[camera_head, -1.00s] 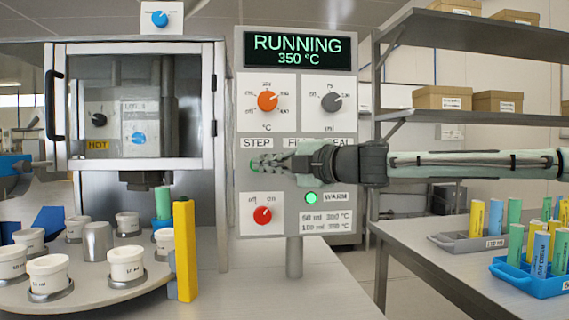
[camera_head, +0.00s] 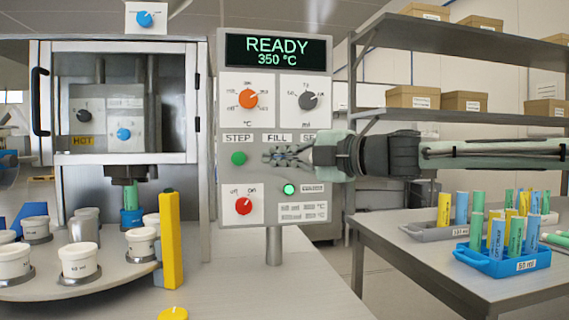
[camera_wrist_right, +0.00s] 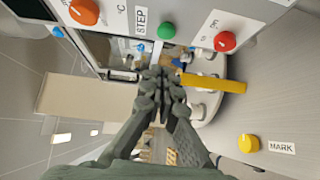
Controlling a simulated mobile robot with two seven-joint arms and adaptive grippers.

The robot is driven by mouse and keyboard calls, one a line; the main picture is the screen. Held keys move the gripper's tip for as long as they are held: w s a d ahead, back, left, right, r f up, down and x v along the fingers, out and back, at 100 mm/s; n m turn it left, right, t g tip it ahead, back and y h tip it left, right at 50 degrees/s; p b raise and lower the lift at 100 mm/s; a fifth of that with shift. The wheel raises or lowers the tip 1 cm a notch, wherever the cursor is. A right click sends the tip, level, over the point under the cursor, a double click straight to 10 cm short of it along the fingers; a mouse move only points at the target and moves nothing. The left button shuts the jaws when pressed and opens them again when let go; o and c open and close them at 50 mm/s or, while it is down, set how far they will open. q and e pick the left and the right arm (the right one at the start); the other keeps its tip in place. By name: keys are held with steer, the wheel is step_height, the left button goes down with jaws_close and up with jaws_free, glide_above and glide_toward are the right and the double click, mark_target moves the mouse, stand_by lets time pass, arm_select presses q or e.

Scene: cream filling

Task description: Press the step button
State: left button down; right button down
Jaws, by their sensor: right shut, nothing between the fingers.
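The green STEP button (camera_head: 238,158) is on the grey control panel (camera_head: 225,130), below the STEP label. It also shows in the right wrist view (camera_wrist_right: 166,31). My right gripper (camera_head: 268,156) is shut and empty, just right of the button and apart from it. It is in front of the panel below the FILL label and hides what is there. In the right wrist view its closed fingertips (camera_wrist_right: 160,74) show below the button. The display (camera_head: 278,51) reads READY, 350 °C. My left gripper is not in view.
Below the buttons are a red knob (camera_head: 244,206) and a lit green lamp (camera_head: 289,188). A turntable (camera_head: 118,272) with white cups stands at left, beside a yellow post (camera_head: 171,240). A yellow MARK button (camera_wrist_right: 249,143) is on the table. A blue tube tray (camera_head: 500,265) is at right.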

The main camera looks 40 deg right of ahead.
steer(key=shift+s+d, duration=0.15)
steer(key=shift+s, duration=0.8)
